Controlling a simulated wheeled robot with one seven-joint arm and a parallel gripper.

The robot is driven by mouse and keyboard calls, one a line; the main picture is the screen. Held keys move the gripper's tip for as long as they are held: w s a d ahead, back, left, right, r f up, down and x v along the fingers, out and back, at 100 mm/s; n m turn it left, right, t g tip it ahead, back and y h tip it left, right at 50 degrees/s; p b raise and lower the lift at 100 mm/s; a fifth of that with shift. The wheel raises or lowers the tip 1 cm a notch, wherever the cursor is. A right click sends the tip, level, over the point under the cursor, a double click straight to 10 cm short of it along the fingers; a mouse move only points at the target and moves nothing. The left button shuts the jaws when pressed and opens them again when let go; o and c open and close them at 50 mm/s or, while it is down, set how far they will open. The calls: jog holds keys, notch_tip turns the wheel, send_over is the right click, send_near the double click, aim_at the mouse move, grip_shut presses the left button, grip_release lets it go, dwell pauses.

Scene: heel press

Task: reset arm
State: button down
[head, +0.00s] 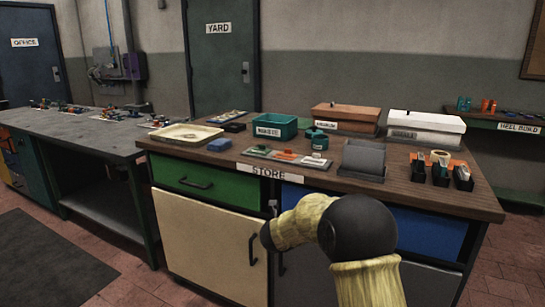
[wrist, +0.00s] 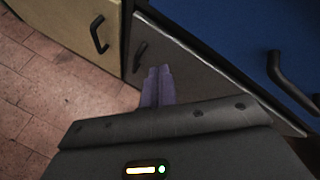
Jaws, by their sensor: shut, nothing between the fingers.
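My gripper (wrist: 157,88) shows in the wrist view with its two purple-grey fingers together and nothing between them. It is in front of the lower doors of the store cabinet, with a grey door (wrist: 180,70) behind the fingertips. In the head view my yellow-sleeved arm with its black joint is at the lower right, bent toward the cabinet. The gripper itself is hard to make out there. The store cabinet has a cream door (head: 212,240), a green drawer (head: 210,185) and a blue drawer (head: 430,228), all looking shut.
The wooden countertop (head: 400,185) carries a cream tray (head: 187,134), a teal bin (head: 276,126), two lidded boxes and small holders. A grey workbench (head: 75,140) stands at left. Bar handles (wrist: 97,33) stick out near the gripper. Tiled floor (wrist: 50,90) is clear at left.

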jog(key=s+d+f+n+g+y, duration=0.1)
jog(key=s+d+n+g, duration=0.25)
jog(key=s+n, duration=0.75)
jog(key=s+d+f+n+g+y, duration=0.15)
jog(key=s+d+n, duration=0.25)
jog(key=s+n, duration=0.7)
jog(key=s+d+f+n+g, duration=0.1)
jog(key=s+d+n+g, duration=0.2)
jog(key=s+n, duration=0.8)
notch_tip(320, 180, up, 34)
jog(key=s+m+p, duration=0.1)
jog(key=s+p, duration=0.1)
jog(key=p, duration=3.2)
jog(key=shift+s+d, duration=0.2)
jog(key=shift+s, duration=0.15)
jog(key=shift+r, duration=0.1)
jog(key=shift+w, duration=0.15)
